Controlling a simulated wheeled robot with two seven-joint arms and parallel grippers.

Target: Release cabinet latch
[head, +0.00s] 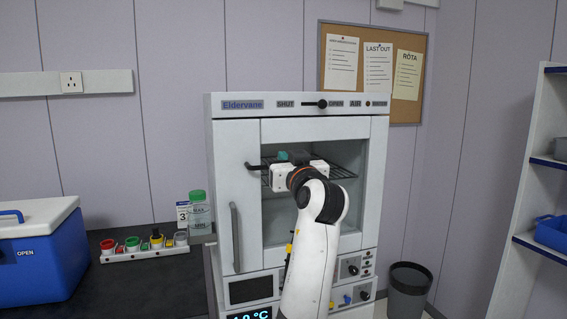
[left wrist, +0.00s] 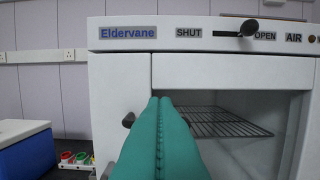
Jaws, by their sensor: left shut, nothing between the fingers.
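The white cabinet (head: 232,150), labelled Eldervane, has a top slider with a black knob (head: 322,104) between the words SHUT and OPEN. In the left wrist view the knob (left wrist: 249,27) sits at the right end of its slot, by OPEN. A dark lever or peg (head: 254,166) sticks out at the left of the window; in the wrist view its end (left wrist: 128,119) shows beside my fingers, which hide the rest. My left gripper (head: 284,156) has teal fingers (left wrist: 160,135) closed together and empty, in front of the cabinet. Whether they touch the lever, I cannot tell. My right gripper is out of view.
A grey vertical handle (head: 235,237) is on the cabinet's left panel. A wire shelf (head: 335,172) shows behind the window. Left stand a blue cooler box (head: 40,262), a capped bottle (head: 199,215) and coloured buttons (head: 145,246). A bin (head: 408,290) and shelving (head: 520,190) are at right.

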